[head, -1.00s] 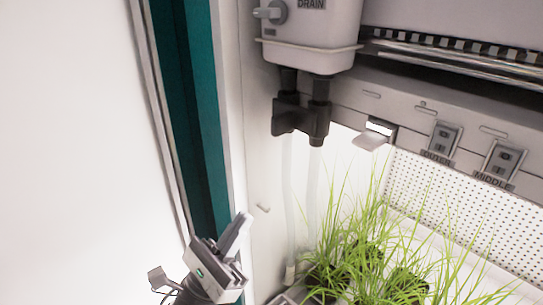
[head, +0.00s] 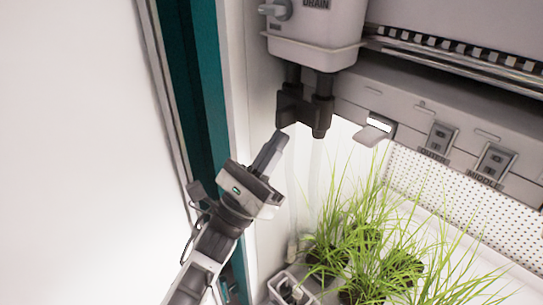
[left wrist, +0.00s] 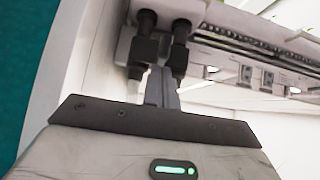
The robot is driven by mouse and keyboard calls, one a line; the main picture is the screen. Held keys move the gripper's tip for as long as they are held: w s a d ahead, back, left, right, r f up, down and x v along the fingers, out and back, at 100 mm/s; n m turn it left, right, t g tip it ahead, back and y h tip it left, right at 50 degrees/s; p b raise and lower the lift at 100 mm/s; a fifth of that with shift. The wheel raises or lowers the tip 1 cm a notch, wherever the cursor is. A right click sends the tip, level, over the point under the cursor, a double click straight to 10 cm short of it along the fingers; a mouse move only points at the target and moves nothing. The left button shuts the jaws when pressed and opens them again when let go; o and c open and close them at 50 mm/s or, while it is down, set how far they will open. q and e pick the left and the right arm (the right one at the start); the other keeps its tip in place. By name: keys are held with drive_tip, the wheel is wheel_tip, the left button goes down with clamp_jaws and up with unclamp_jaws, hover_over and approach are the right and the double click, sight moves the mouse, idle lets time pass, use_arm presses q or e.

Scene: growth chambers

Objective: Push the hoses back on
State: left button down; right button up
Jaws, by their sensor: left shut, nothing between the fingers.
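Two dark connectors (head: 303,108) hang side by side below the white box marked DRAIN (head: 312,45) in the head view. Pale, see-through hoses (head: 316,160) run down below them, faint against the white wall; I cannot tell whether their tops are seated. My left gripper (head: 274,142) is shut and empty, its fingertips just below and left of the left connector. In the left wrist view the shut fingers (left wrist: 162,86) point up at the connectors (left wrist: 142,50), with a pale hose piece (left wrist: 134,90) left of them. Contact cannot be told. My right gripper is not in view.
Green grass-like plants (head: 365,245) stand below and right of the hoses. A small tray (head: 275,287) is at the bottom. A metal tab (head: 373,133) and switches (head: 437,138) line the ledge on the right. A teal door edge (head: 205,100) is on the left.

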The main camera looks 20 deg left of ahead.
sight(276, 119)
use_arm(q)
drive_tip(key=shift+r, duration=0.1)
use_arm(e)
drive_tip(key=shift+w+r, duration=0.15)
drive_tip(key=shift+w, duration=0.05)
use_arm(q)
drive_tip(key=shift+r, duration=0.2)
wheel_tip(276, 119, up, 4)
drive_tip(key=shift+f+p, duration=0.1)
drive_tip(key=shift+p, duration=1.05)
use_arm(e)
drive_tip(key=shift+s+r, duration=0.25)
